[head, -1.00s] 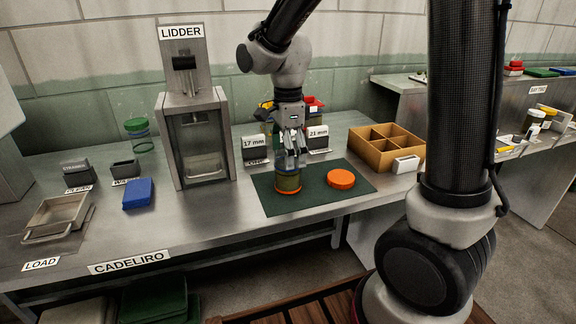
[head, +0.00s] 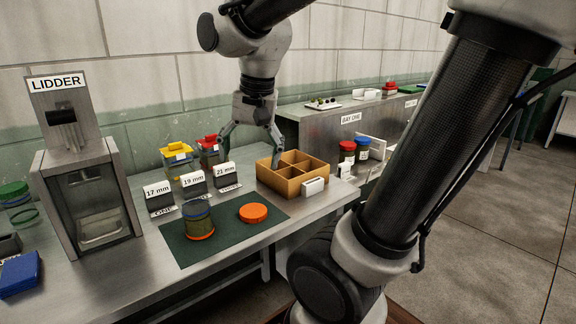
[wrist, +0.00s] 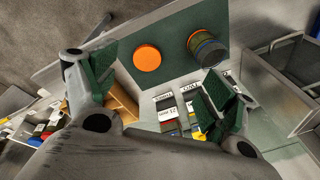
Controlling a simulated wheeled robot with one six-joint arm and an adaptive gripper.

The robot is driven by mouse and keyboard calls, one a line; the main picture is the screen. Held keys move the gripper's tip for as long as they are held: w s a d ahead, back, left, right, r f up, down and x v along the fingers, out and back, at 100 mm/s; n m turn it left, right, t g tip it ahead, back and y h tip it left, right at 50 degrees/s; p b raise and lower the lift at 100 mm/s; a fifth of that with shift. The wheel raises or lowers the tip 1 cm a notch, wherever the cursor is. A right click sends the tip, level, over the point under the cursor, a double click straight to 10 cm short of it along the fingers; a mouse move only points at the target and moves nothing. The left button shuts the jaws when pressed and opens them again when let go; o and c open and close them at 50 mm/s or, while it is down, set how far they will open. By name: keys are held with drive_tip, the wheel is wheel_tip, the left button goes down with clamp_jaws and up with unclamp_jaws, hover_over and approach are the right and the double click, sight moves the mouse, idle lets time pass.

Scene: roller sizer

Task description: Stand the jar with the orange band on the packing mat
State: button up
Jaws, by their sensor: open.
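The jar (head: 199,219) is dark with an orange band low around it. It stands upright on the dark green packing mat (head: 226,241), on its left part, and nothing holds it. In the wrist view the jar (wrist: 207,48) shows at the upper right on the mat (wrist: 180,27). My gripper (head: 252,150) is open and empty, its fingers spread. It is above the back of the bench, up and to the right of the jar, near the divided box. In the wrist view both fingers of my gripper (wrist: 155,88) are wide apart.
An orange lid (head: 253,212) lies on the mat right of the jar. Size signs (head: 194,183) stand behind the mat, with yellow (head: 176,157) and red (head: 208,150) bins beyond. A divided box (head: 292,183) is at right and the lidder (head: 90,190) at left.

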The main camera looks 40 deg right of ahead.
drive_tip(key=s+d+f+n+t, duration=0.1)
drive_tip(key=s+d+n+t, duration=0.1)
drive_tip(key=s+d+n, duration=0.2)
drive_tip(key=s+n, duration=0.3)
drive_tip(key=s, duration=0.1)
drive_tip(key=shift+s+d+n, duration=0.25)
drive_tip(key=shift+n, duration=0.15)
idle(0.6)
